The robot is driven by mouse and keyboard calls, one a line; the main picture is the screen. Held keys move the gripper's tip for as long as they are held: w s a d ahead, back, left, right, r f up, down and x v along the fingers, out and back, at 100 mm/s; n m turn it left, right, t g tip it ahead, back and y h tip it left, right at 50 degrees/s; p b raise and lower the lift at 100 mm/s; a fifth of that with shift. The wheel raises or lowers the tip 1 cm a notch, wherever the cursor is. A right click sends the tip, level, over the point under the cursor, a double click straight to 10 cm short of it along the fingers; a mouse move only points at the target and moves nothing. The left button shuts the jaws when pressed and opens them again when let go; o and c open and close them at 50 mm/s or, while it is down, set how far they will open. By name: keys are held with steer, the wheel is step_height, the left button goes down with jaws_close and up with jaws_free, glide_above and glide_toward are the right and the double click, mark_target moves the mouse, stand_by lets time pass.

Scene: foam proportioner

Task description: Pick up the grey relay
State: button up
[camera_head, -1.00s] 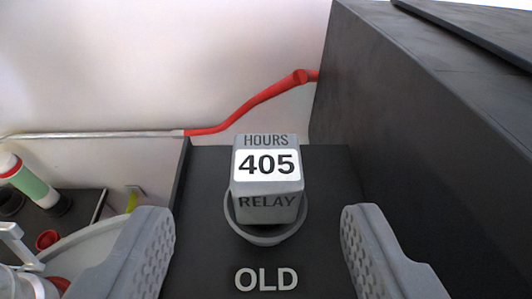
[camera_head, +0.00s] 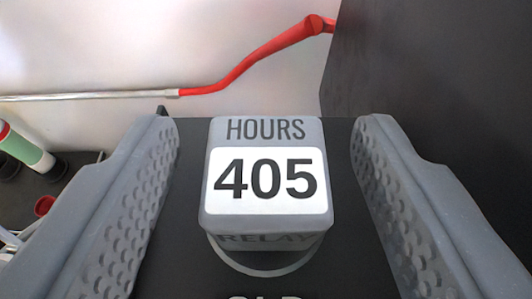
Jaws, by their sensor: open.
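A gap shows between the relay and each finger. The lettering below the ring is mostly cut off by the bottom edge.
A tall dark cabinet (camera_head: 440,90) stands close on the right. A red and silver pipe (camera_head: 235,75) runs along the pale wall behind. A green and white cylinder (camera_head: 25,150) and a small red cup (camera_head: 43,206) are at the left.

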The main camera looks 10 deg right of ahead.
steer(key=c, duration=1.1)
steer(key=shift+o, duration=0.2)
steer(key=shift+r, duration=0.15)
step_height(320, 180, up, 13)
steer(key=p, duration=0.9)
step_height(320, 180, up, 10)
glide_above(260, 188)
